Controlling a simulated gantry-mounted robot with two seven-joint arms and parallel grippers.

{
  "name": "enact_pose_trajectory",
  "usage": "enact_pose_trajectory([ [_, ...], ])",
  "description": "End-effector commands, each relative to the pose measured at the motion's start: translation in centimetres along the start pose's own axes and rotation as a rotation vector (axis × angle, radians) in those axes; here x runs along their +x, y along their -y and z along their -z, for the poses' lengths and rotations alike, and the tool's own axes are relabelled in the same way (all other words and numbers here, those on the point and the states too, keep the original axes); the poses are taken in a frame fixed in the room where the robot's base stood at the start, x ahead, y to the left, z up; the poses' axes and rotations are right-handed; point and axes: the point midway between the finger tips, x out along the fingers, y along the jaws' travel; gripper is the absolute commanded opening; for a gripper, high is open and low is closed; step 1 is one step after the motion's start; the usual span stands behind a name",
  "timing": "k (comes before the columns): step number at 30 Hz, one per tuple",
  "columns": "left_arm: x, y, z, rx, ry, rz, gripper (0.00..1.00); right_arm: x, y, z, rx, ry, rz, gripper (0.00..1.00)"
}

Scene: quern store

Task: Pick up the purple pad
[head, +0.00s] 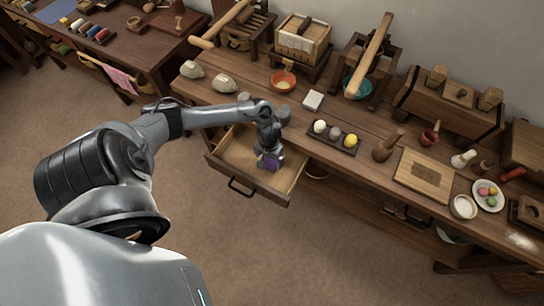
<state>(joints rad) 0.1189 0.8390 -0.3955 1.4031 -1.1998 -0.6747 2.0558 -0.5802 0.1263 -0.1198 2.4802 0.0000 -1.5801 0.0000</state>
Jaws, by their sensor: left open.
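The purple pad (271,164) lies in the pulled-out wooden drawer (236,150) under the long workbench. My left arm reaches in from the left and its gripper (265,157) points down into the drawer, right at the pad. The gripper is open, and its fingers partly cover the pad. I cannot tell at this size whether the fingers touch it. My right gripper is not in view.
The workbench (335,160) edge and drawer walls are close around my left gripper. On the bench above are a dark tray (334,144) with several balls, an orange bowl (283,80) and a wooden board (424,175). The floor in front is clear.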

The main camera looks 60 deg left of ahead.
Motion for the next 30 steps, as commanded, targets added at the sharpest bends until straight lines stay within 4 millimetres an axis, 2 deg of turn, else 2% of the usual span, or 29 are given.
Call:
enact_pose_trajectory([
  [1, 1.3, -0.2, 0.1, -0.001, 0.001, -0.001, 0.96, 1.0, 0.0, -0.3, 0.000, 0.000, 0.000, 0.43],
  [6, 3.2, -0.3, 0.2, 0.000, -0.001, 0.001, 0.96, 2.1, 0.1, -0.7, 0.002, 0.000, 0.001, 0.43],
  [15, 3.5, -0.3, 0.2, 0.000, -0.001, 0.001, 0.96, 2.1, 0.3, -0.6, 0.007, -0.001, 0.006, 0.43],
  [17, 3.5, -0.3, 0.2, 0.000, -0.001, 0.001, 0.88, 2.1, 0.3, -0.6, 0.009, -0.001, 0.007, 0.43],
  [27, 3.5, -0.3, 0.2, 0.000, -0.001, 0.001, 0.36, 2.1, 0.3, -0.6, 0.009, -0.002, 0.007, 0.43],
  [30, 3.5, -0.3, 0.2, 0.000, -0.001, 0.001, 0.36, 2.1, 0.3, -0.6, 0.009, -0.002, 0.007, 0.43],
])
